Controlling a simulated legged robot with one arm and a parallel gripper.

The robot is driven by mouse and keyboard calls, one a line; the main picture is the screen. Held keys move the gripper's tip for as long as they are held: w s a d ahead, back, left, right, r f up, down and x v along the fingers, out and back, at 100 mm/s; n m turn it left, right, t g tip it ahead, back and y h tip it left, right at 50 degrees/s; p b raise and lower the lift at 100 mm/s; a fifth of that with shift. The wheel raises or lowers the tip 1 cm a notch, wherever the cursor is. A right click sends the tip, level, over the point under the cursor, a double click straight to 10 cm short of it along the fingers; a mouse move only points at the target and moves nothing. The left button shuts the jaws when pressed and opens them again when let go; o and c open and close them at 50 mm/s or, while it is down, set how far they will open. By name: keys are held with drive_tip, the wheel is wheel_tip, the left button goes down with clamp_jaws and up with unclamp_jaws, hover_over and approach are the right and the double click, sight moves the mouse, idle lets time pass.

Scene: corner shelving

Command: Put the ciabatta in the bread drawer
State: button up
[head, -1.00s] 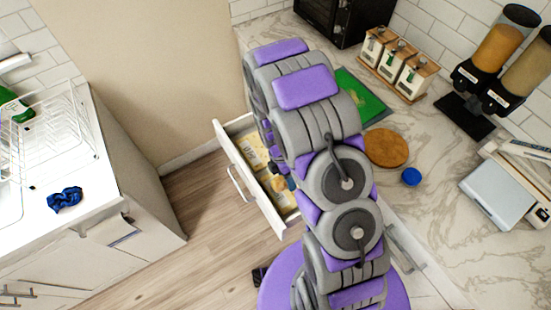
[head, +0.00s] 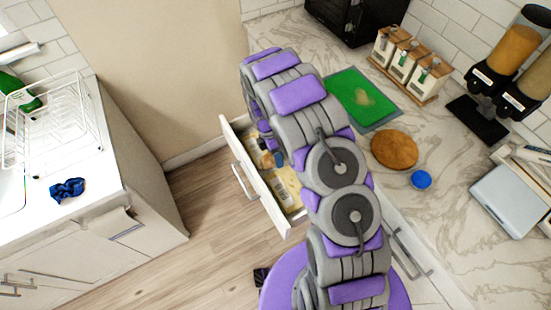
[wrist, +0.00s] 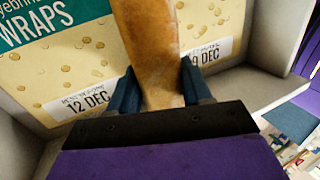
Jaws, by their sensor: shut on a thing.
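The ciabatta (wrist: 150,45) is a long brown loaf in the wrist view, with its upper end cut off by the picture. My gripper (wrist: 160,90) is shut on it, with a blue finger on each side. The loaf is over the wraps packs (wrist: 75,65) inside the drawer; I cannot tell if it touches them. The bread drawer (head: 256,190) is pulled open in the head view, left of my arm. My arm hides part of the drawer, and the loaf is only a small brown patch there.
The drawer's pale walls (wrist: 22,120) stand close around the loaf. On the counter (head: 450,165) are a green board (head: 360,97), a round brown disc (head: 394,150), a blue lid (head: 421,179) and jars (head: 405,62). A counter with a dish rack (head: 65,120) stands left across open floor.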

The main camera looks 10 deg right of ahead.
drive_tip(key=shift+f, duration=0.7)
drive_tip(key=shift+f, duration=0.6)
drive_tip(key=o, duration=1.1)
drive_tip(key=shift+r, duration=0.1)
